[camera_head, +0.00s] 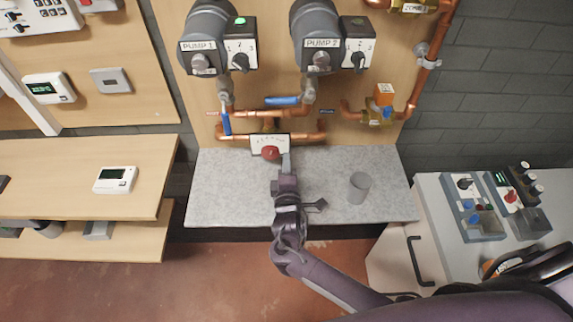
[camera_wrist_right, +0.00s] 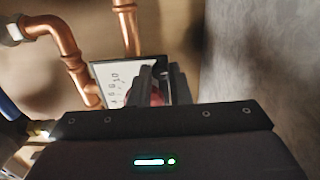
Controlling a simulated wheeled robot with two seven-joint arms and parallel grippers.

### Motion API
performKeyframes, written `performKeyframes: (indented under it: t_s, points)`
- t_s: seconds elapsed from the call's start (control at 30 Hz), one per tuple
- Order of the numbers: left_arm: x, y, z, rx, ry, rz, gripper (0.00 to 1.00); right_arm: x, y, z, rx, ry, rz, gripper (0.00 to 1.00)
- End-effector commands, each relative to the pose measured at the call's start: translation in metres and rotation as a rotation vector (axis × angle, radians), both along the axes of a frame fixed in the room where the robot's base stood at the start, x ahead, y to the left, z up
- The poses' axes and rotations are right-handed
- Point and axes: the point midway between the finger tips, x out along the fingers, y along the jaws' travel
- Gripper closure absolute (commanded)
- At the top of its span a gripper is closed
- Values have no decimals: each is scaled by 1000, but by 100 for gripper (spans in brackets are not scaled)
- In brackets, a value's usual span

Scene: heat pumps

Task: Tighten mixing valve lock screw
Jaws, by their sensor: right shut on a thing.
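The mixing valve has a white scale plate (camera_head: 256,143) with a red knob (camera_head: 269,153), set on copper pipes low on the wooden board. My right gripper (camera_head: 286,160) reaches up to the knob's right side, just above the grey speckled shelf. In the right wrist view, its two dark fingers (camera_wrist_right: 162,82) are in front of the scale plate (camera_wrist_right: 112,82), with red of the knob (camera_wrist_right: 156,98) showing between them. The gripper is shut on the knob; the exact contact is mostly hidden by the fingers. A separate lock screw cannot be made out. My left gripper is not in view.
Two pumps (camera_head: 208,35) (camera_head: 318,35) hang above. Copper pipes (camera_wrist_right: 68,45) run close to the valve. A workbench (camera_head: 450,240) with devices stands right.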

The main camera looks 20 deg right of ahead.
Motion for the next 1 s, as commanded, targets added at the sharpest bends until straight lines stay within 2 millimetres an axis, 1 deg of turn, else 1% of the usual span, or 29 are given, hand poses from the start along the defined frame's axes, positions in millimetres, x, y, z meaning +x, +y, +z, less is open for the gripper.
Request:
performKeyframes:
  t_s: [0.2,0.5,0.7,1.0]
  points:
    - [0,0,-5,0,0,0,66,-1,0,-2,159,-44,-1,100]
    - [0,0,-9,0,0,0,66,-1,0,-2,322,-89,-2,100]
    - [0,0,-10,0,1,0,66,-1,0,-2,373,-105,-1,100]
    - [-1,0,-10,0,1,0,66,0,0,-2,389,-110,-1,100]
